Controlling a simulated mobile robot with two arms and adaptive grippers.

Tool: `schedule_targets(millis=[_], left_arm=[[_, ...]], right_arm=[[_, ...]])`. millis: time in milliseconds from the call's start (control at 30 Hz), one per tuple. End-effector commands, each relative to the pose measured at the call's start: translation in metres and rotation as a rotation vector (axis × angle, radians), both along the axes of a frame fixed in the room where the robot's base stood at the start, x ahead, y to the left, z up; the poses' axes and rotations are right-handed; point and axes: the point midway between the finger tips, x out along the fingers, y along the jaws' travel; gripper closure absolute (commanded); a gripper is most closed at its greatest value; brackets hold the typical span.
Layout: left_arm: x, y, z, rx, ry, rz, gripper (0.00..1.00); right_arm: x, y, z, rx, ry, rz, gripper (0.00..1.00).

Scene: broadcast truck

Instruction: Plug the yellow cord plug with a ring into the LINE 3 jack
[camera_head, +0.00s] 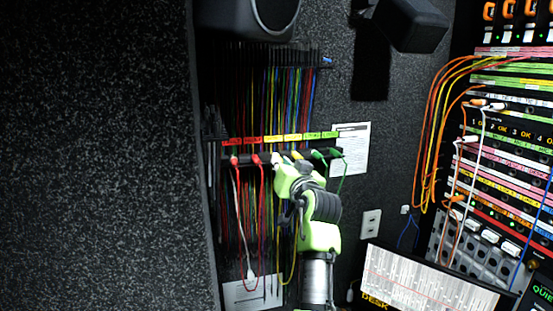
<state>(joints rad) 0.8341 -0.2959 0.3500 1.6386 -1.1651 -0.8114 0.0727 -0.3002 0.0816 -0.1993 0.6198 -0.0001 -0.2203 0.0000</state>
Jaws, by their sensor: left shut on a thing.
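My left gripper (290,168), green and black, reaches up to the row of hanging plugs under the coloured label strip. It is shut at the yellow cord plug (297,155), whose small yellowish top shows just above the gripper. The gripper hides most of the plug, and I cannot make out a ring on it. A yellow cord (287,272) hangs in a loop below, left of my arm. The patch bay (500,150) with rows of jacks is at the right; I cannot read a LINE 3 label. My right gripper is not in view.
The label strip (283,139) carries red, yellow and green labels. Red (256,160) and green (318,155) plugs hang near the gripper. Orange and yellow patch cords (428,130) arch at the bay's left side. A DESK-labelled panel (425,285) stands lower right.

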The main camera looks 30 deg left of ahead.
Motion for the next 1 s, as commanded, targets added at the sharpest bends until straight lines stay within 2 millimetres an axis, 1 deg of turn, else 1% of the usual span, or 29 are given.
schedule_targets(millis=[233, 567, 1000], left_arm=[[0.000, 0.001, 0.011, 0.001, -0.002, 0.001, 1.00], [0.000, 0.000, 0.023, 0.001, -0.002, 0.000, 1.00], [-0.001, -0.001, 0.024, 0.001, -0.001, -0.001, 1.00]], right_arm=[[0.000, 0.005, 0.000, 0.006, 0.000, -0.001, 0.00], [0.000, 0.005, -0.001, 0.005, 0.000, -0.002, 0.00], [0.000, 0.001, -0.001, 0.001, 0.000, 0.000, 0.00]])
